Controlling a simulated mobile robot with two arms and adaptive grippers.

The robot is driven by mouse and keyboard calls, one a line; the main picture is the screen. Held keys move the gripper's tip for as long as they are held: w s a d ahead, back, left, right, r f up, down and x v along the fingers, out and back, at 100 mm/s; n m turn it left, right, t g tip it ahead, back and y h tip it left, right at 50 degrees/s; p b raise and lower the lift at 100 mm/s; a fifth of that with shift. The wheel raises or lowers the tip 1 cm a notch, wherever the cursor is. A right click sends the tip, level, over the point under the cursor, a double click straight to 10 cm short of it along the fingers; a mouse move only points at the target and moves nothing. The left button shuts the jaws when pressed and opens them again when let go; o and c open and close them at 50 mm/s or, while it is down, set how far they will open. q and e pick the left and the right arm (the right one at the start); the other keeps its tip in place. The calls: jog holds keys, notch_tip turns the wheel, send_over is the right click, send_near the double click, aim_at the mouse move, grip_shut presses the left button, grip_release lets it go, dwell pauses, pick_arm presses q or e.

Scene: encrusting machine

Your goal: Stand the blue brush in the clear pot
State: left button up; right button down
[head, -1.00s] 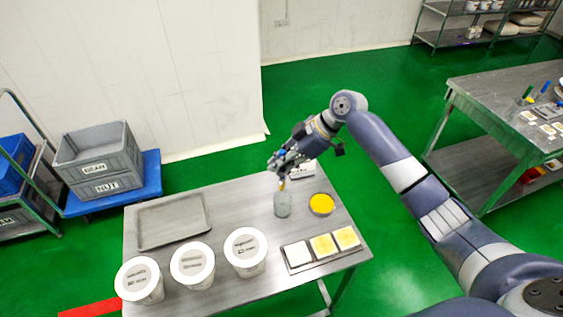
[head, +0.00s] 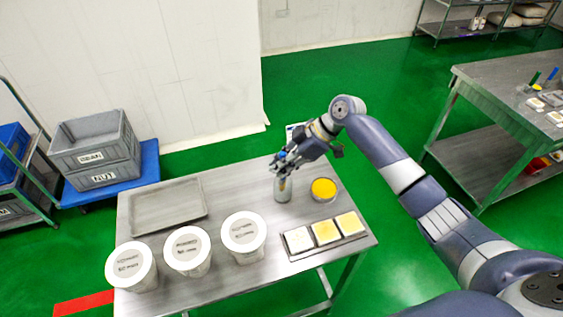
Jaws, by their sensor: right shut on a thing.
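The clear pot (head: 283,194) stands upright on the metal table, near its back right part. My right gripper (head: 279,167) is right above the pot's mouth and shut on the blue brush (head: 282,154). A bit of the brush's blue handle shows between the fingers. Its yellowish lower end appears to be inside the pot, seen through the clear wall. I cannot tell whether it touches the bottom. My left gripper is not in view.
A bowl of yellow stuff (head: 323,189) stands close to the pot's right. A tray with three square pieces (head: 340,237) lies in front. Three white lidded tubs (head: 187,251) line the front left, and an empty grey tray (head: 168,207) lies behind them.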

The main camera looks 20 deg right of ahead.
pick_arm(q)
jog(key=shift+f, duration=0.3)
pick_arm(e)
jog(key=shift+f, duration=0.5)
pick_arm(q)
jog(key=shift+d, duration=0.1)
pick_arm(e)
jog(key=c, duration=1.5)
grip_release()
jog(key=v, duration=1.2)
jog(key=shift+s, duration=0.1)
